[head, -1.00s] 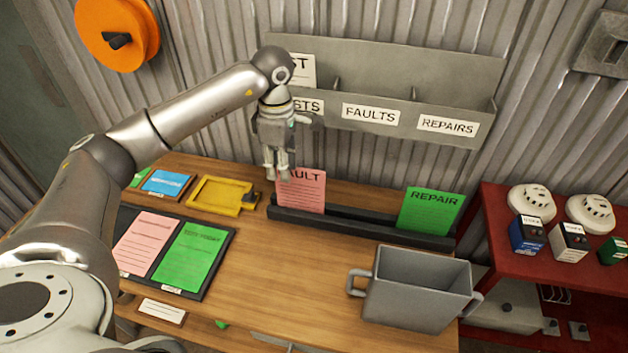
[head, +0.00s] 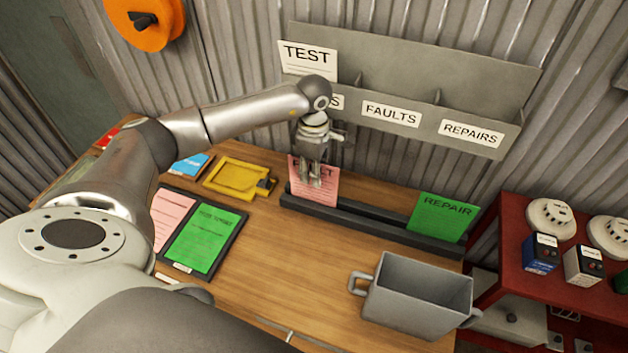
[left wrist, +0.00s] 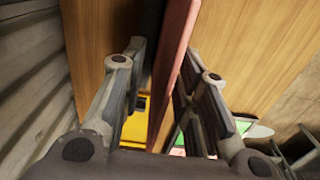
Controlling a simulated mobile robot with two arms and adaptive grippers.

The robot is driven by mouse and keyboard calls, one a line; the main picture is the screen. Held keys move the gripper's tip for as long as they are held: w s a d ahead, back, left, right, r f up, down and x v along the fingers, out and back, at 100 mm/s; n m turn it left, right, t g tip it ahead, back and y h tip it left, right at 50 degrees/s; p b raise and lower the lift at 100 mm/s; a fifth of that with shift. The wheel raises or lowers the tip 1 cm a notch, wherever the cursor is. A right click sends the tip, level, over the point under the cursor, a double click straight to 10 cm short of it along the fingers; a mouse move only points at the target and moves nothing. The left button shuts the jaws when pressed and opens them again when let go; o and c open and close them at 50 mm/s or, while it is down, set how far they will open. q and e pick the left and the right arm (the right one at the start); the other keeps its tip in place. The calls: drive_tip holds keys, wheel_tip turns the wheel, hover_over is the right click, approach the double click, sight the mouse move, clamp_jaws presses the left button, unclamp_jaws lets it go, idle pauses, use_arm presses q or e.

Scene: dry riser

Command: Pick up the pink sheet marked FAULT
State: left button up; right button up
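The pink FAULT sheet (head: 322,194) stands upright in the left part of a dark slotted rail (head: 375,225) on the wooden bench. My left gripper (head: 311,181) points down over its upper part and hides most of its heading. In the left wrist view, the pink sheet (left wrist: 177,60) shows edge-on between the two open fingers of my left gripper (left wrist: 164,62). A clear gap separates it from the left finger; it runs close to the right finger. My right gripper is not in view.
A green REPAIR sheet (head: 443,217) stands at the rail's right end. Behind is a grey wall rack (head: 430,75) with a TEST sheet (head: 308,58). A grey bin (head: 418,300) stands in front of the rail. A yellow holder (head: 238,177) lies left of it.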

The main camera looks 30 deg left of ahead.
use_arm(q)
drive_tip(key=shift+f+p, duration=0.3)
drive_tip(key=shift+f, duration=1)
drive_tip(key=shift+s, duration=0.1)
clamp_jaws()
drive_tip(key=shift+r, duration=0.1)
